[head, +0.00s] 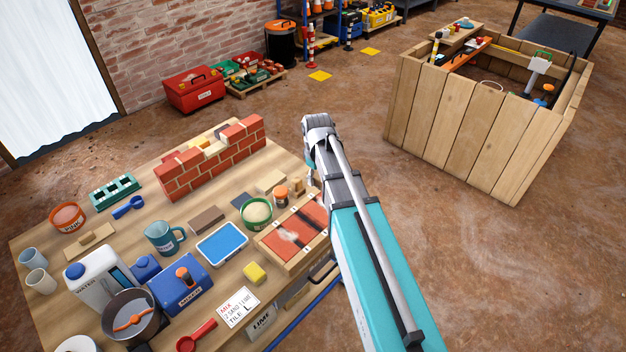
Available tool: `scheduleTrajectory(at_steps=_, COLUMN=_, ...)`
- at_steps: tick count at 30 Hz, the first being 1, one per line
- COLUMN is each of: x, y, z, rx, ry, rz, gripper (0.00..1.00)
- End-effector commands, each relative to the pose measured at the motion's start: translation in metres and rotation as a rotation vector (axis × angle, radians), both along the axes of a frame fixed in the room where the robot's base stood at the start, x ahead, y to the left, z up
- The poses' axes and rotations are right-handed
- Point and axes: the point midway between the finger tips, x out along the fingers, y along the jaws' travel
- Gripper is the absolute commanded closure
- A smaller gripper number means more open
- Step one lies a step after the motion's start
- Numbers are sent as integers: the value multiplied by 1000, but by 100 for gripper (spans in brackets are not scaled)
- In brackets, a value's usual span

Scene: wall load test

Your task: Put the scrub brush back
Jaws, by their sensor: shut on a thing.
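My gripper (310,176) is mostly hidden behind my own arm, at the right edge of the workbench (140,210). I cannot pick out the scrub brush for certain anywhere in view. A wood-framed orange-red panel (308,216) with dark and pale smears lies just below the gripper in the picture.
A small brick wall (212,160) stands at the bench's back. A green bowl (257,213), blue tray (221,244), mug (162,238) and blue mixer box (180,290) crowd the bench. A plank crate (470,125) stands right, with open floor between.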

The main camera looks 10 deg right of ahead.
Motion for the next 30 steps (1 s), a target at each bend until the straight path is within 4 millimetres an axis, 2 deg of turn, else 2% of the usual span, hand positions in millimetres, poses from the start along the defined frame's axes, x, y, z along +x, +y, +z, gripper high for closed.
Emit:
scheduleTrajectory(at_steps=5, x=19, y=0, z=-10, rx=0, ry=0, rz=1, gripper=86)
scheduleTrajectory(at_steps=18, x=94, y=-3, z=-44, rx=0, ry=0, rz=2, gripper=86)
scheduleTrajectory(at_steps=30, x=121, y=-4, z=-82, rx=0, ry=0, rz=2, gripper=86)
